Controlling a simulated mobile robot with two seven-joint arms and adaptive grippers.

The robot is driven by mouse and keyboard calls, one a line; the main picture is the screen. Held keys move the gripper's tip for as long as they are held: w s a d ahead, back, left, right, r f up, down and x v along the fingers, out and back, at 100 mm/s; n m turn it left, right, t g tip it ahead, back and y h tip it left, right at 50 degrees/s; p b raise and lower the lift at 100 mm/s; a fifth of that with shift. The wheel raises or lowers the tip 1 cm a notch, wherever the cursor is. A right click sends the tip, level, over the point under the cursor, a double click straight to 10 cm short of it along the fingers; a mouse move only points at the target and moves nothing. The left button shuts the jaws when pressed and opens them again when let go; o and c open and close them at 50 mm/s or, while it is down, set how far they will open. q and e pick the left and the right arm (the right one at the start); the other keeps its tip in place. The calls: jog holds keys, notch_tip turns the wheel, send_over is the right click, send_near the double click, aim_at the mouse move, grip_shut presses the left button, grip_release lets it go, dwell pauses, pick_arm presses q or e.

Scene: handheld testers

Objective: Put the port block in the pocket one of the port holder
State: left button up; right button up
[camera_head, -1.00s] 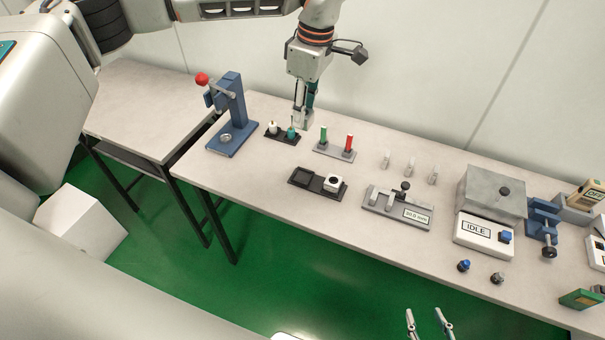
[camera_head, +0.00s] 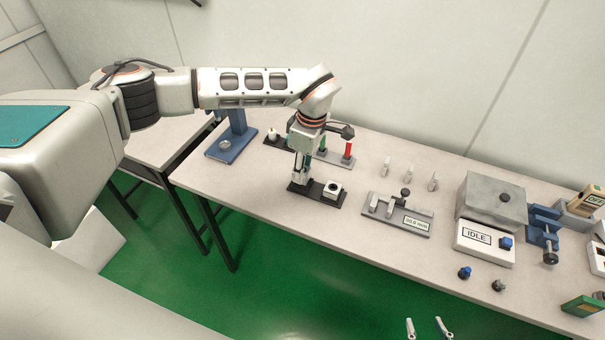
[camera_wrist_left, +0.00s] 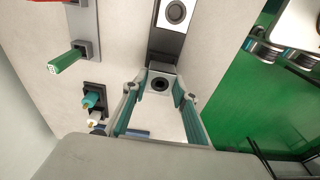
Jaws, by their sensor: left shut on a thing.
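The port holder (camera_head: 327,201) is a dark tray with two pockets; it also shows in the left wrist view (camera_wrist_left: 166,45). A white block with a dark round hole (camera_head: 333,189) sits in its right pocket. My left gripper (camera_head: 300,183) is over the left pocket. It is shut on the port block (camera_wrist_left: 160,84), a pale block with a dark round hole, seen between the fingers in the left wrist view. The fingers hide that pocket, so I cannot tell whether the block is in it or just above. My right gripper (camera_head: 429,328) is open and empty at the bottom edge.
A stand with green and red pegs (camera_head: 340,161) is behind the holder, partly hidden by my left arm. A blue press (camera_head: 232,143) stands at the left. A grey gauge fixture (camera_head: 397,213) is right of the holder. Bare table lies in front.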

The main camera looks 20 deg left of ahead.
aim_at(308, 172)
pick_arm(q)
jog(key=shift+f, duration=1.15)
jog(key=shift+f, duration=0.1)
jog(key=o, duration=1.1)
jog(key=shift+o, duration=0.2)
notch_tip(308, 172, up, 12)
jog(key=d, duration=0.1)
jog(key=shift+d, duration=0.25)
